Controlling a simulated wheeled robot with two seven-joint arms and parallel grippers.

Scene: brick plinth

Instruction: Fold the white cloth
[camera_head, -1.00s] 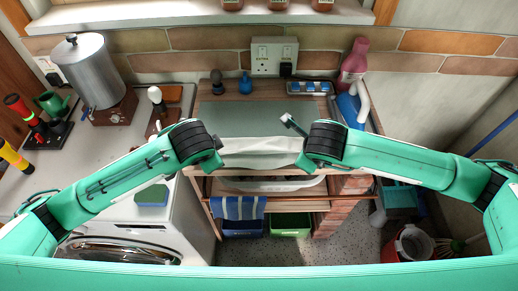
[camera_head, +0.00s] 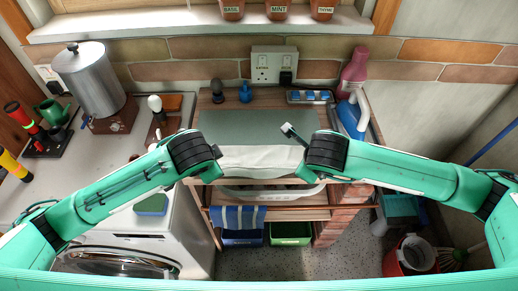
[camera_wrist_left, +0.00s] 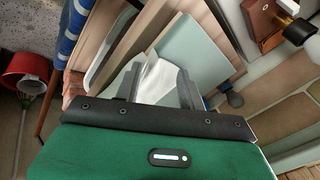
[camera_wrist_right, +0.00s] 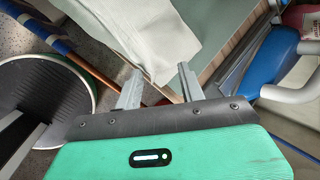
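The white cloth (camera_head: 260,159) lies along the front part of a grey-green mat (camera_head: 255,126) on a wooden shelf top and hangs towards the front edge. My left gripper (camera_head: 217,160) is at the cloth's left end; in the left wrist view its fingers are apart, with part of the cloth (camera_wrist_left: 153,78) showing between and beyond them. My right gripper (camera_head: 304,162) is at the cloth's right end; in the right wrist view its fingers are apart and the cloth (camera_wrist_right: 150,40) lies just beyond them.
Two small knobbed items (camera_head: 245,92) stand at the back. A striped towel (camera_head: 238,217) hangs below the front edge.

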